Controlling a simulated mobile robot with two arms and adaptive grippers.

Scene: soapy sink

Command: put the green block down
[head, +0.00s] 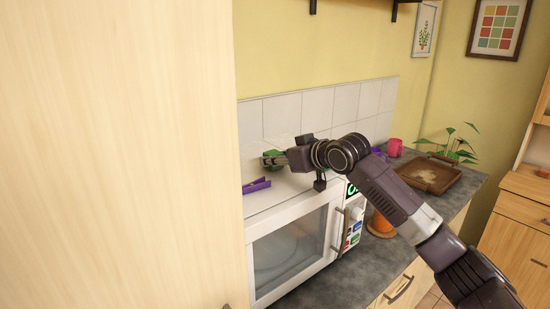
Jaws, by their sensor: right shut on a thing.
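A green block (273,156) shows at the fingers of my right gripper (274,160), above the top of the white microwave (290,193). The gripper is shut on the block, and its fingers hide part of it. I cannot tell whether the block touches the microwave top. My left gripper is not in view.
A purple object (256,185) lies on the microwave top near its left front. On the dark counter (385,262) to the right are an orange pot (381,224), a brown tray (428,175), a pink mug (395,147) and a plant (455,146). A tall wooden panel (115,160) blocks the left.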

